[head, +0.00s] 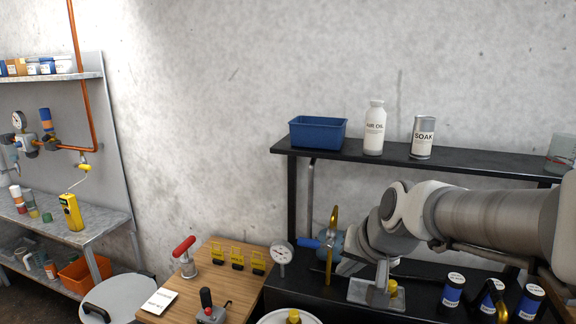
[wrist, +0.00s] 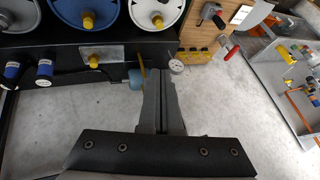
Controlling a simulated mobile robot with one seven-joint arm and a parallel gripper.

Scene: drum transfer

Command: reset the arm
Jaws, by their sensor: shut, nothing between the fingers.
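My arm (head: 490,220) reaches in from the right in the head view, in front of the black shelf unit. Its gripper end is hard to make out there among the arm links. In the wrist view my gripper (wrist: 157,74) shows with its two grey fingers together and nothing between them. The fingertips appear close to a blue fitting (wrist: 135,79) and a brass rod beside it; I cannot tell whether they touch. A round dial gauge (wrist: 176,66) is just right of the fingertips, and it also shows in the head view (head: 282,252).
A blue bin (head: 318,133), a white bottle (head: 374,130) and a SOAK can (head: 422,138) stand on the upper shelf (head: 450,164). A white-topped drum (wrist: 172,8) and a blue drum (wrist: 65,10) stand nearby. The wall area above is clear.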

